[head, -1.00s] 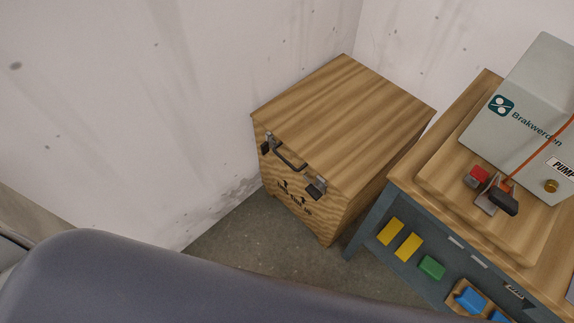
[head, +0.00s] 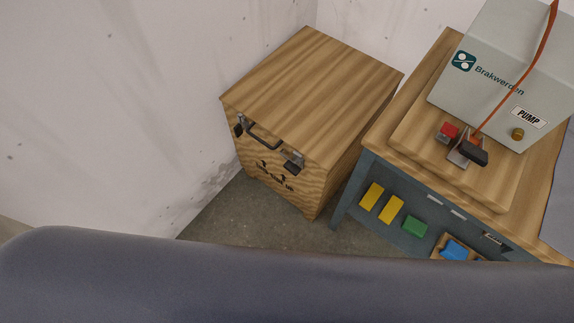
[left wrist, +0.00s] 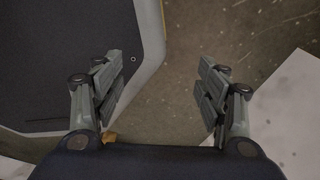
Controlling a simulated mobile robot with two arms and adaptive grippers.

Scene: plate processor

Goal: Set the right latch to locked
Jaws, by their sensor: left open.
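A wooden crate (head: 315,85) stands on the floor by the wall in the head view. On its front are a dark handle (head: 264,138), a left latch (head: 240,125) and a right latch (head: 293,163). The right latch has a metal plate and a dark tab; whether it is locked is too small to tell. My left gripper (left wrist: 158,85) shows only in the left wrist view. It is open and empty above the floor, with no latch between its fingers. My right gripper is in neither view.
Yellow blocks (head: 371,195), a green block (head: 415,225) and a blue one (head: 454,249) sit below. Concrete floor (head: 240,215) is clear before the crate.

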